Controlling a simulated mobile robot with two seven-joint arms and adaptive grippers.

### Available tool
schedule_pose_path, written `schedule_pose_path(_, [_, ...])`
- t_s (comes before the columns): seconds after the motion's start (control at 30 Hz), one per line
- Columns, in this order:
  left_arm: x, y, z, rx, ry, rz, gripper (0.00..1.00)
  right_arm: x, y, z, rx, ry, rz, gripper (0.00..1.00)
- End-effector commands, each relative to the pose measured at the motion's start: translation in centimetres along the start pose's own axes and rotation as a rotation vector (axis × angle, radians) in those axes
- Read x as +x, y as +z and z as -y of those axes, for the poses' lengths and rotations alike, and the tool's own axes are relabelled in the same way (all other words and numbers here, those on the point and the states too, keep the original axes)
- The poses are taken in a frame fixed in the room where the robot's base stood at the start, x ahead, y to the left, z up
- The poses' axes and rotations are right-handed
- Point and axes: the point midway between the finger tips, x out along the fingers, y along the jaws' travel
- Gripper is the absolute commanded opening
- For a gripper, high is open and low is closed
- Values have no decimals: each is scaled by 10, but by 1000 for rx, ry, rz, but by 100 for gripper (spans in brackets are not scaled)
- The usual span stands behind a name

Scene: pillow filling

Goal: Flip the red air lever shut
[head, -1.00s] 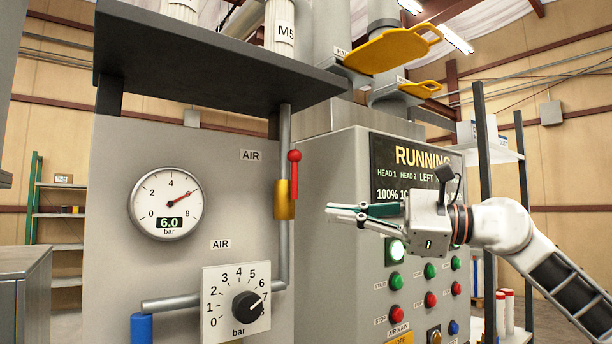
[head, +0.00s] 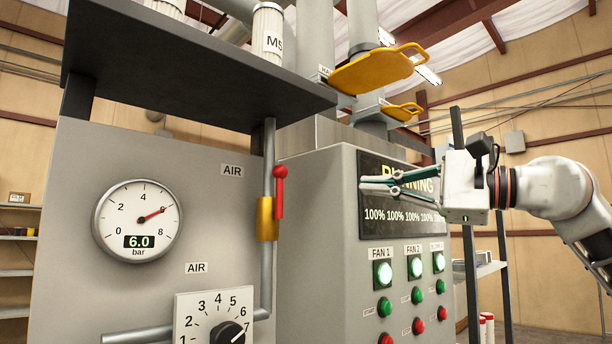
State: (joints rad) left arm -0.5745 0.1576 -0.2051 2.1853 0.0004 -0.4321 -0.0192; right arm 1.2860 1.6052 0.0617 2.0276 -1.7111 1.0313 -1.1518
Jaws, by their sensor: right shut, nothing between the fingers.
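The red air lever (head: 280,193) stands upright, in line with the vertical grey pipe, on a brass valve body (head: 266,219). Its round knob is at the top. My right gripper (head: 362,183) is shut and empty, pointing left in front of the control cabinet, to the right of the lever and clearly apart from it. The round pressure gauge (head: 137,221) left of the lever reads 6.0 bar. My left gripper is not in view.
A dark shelf (head: 190,62) overhangs the panel above the lever. A bar dial (head: 227,332) sits below. The control cabinet (head: 318,240) has lit buttons and a display partly hidden by my gripper. Yellow slide-gate plates (head: 375,70) jut out above. Space between gripper and lever is free.

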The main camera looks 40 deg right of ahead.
Motion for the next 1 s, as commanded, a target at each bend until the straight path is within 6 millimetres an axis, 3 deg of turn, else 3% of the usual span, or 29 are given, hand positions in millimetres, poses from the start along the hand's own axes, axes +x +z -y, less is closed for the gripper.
schedule_pose_path(0.13, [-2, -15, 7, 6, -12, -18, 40, 5, 6, 9, -2, -10, 6, 0])
schedule_pose_path(0.27, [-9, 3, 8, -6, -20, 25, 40, 18, 8, 10, -4, -10, 10, 0])
schedule_pose_path(0.77, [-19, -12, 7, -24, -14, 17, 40, 100, 5, 4, 0, -2, 7, 0])
schedule_pose_path(1.0, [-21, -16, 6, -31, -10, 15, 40, 120, 26, 2, 0, -1, 4, 0])
